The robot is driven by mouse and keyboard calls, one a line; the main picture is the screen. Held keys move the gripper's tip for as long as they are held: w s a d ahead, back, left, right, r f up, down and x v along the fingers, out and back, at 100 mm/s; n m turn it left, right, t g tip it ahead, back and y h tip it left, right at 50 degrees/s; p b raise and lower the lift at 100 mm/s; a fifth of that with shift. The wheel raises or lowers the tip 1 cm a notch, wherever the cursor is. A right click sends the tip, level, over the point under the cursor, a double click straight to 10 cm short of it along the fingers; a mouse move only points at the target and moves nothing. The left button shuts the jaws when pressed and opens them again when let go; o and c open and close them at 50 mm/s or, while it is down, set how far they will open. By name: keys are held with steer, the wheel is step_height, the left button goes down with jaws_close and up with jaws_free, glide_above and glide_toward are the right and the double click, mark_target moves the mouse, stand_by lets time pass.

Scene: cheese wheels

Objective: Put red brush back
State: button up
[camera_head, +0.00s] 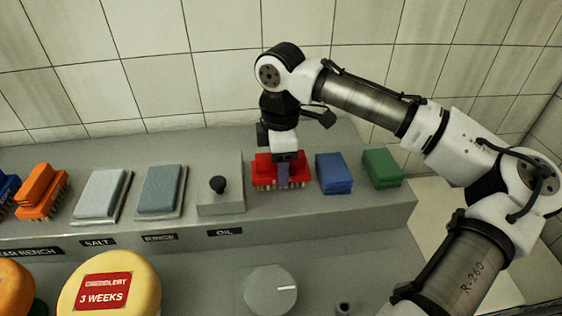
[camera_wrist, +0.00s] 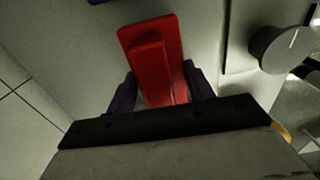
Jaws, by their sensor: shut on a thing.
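The red brush (camera_head: 264,171) is at the grey shelf, between the oil block and the blue block. My gripper (camera_head: 284,176) points down from above and is shut on the red brush, with a purple finger showing on its near side. In the wrist view the red brush (camera_wrist: 152,52) stands between the two dark purple fingers of my gripper (camera_wrist: 162,88). I cannot tell whether the bristles touch the shelf top.
A blue block (camera_head: 333,173) and a green block (camera_head: 382,168) sit right of the brush. Left are the oil block with a black knob (camera_head: 218,185), two pads (camera_head: 161,190) and an orange brush (camera_head: 41,192). A yellow cheese wheel (camera_head: 110,286) and a grey dial (camera_head: 271,290) are in front.

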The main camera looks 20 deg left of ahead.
steer(key=shift+f, duration=0.25)
steer(key=o, duration=0.9)
steer(key=shift+o, duration=0.2)
step_height(320, 180, up, 12)
steer(key=shift+r+b, duration=0.1)
steer(key=shift+b, duration=0.95)
